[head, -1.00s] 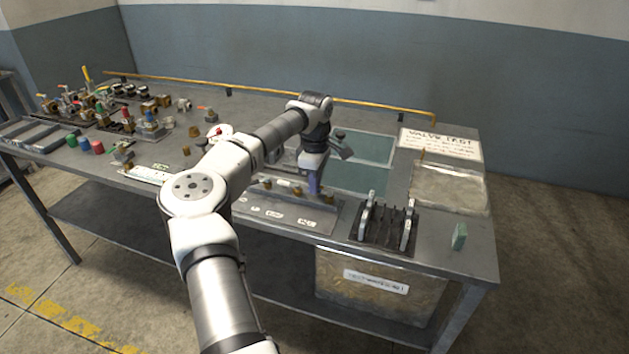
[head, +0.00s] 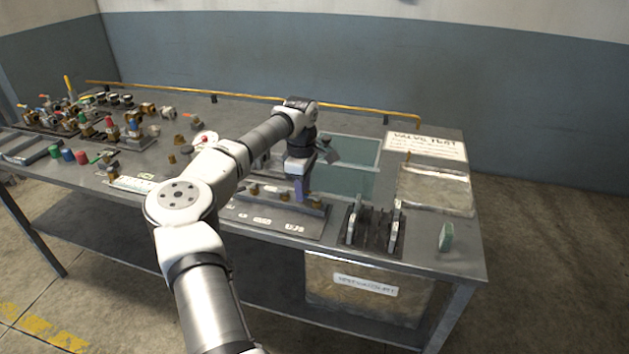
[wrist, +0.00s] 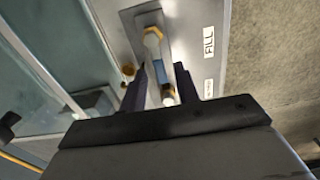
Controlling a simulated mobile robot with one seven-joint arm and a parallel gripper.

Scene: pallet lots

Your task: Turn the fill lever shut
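The fill lever (wrist: 159,72), with a blue grip, shows in the wrist view below a valve with a brass hex nut (wrist: 152,38). The valve sits on a grey plate beside a white label reading FILL (wrist: 209,42). My gripper (wrist: 162,72) has one dark finger on each side of the lever. The fingers stand apart, with a narrow gap appearing on either side of the grip; contact is unclear. In the head view my gripper (head: 302,192) is low at the right end of the labelled panel (head: 272,224), and my wrist hides part of the valve.
A glass-topped tank (head: 345,183) lies behind the panel. A black rack (head: 372,230) and a green block (head: 446,237) stand to the right. Valves (head: 110,125) and coloured caps (head: 68,155) crowd the left. A yellow rail (head: 250,97) runs along the back.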

